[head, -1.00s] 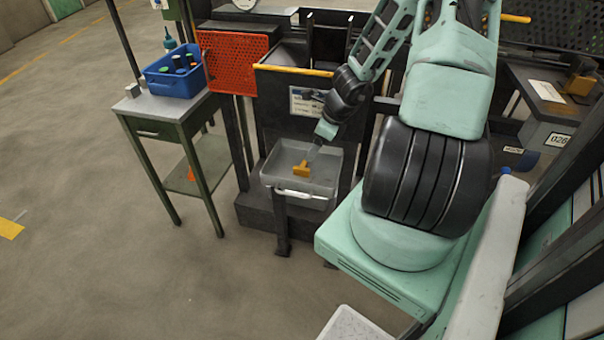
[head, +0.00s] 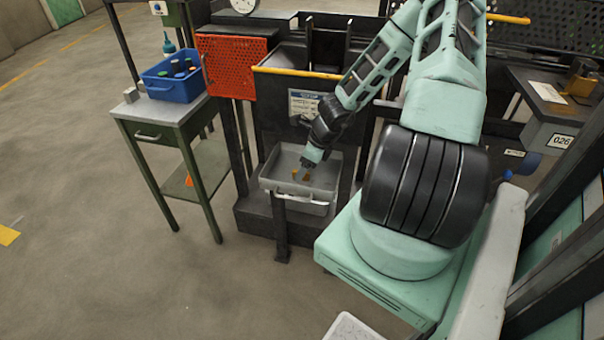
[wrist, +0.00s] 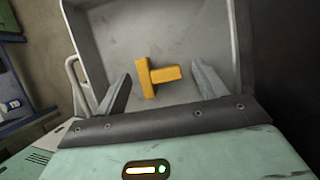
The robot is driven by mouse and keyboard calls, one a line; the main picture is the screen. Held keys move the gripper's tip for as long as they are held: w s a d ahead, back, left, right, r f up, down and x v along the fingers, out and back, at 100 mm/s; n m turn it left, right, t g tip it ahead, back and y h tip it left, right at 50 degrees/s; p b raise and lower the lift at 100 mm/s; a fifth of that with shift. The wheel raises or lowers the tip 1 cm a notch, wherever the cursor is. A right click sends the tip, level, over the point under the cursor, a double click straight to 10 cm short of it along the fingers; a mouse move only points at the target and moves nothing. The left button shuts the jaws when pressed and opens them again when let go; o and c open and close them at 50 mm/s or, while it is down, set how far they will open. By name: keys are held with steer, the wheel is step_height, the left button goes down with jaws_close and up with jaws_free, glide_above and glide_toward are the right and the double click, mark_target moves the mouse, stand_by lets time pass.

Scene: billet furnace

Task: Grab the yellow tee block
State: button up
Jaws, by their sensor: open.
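The yellow tee block (wrist: 147,78) lies on the floor of the grey bin (wrist: 190,22). In the wrist view it sits between my two open fingers, a little beyond their tips, and nothing touches it. Its stem points right and its crossbar runs up and down the picture. In the head view only small parts of the block (head: 295,172) show, mostly hidden by my gripper (head: 303,172), which reaches down into the bin (head: 271,184). My gripper (wrist: 161,80) is open and empty.
The bin's walls stand close around my gripper. A dark furnace frame with a yellow bar (head: 298,72) rises behind it. A side table (head: 150,106) on the left holds a blue crate (head: 172,90) with bottles. An orange perforated panel (head: 235,66) stands between them. The floor at left is clear.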

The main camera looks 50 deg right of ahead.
steer(key=c, duration=1.3)
steer(key=shift+r, duration=0.1)
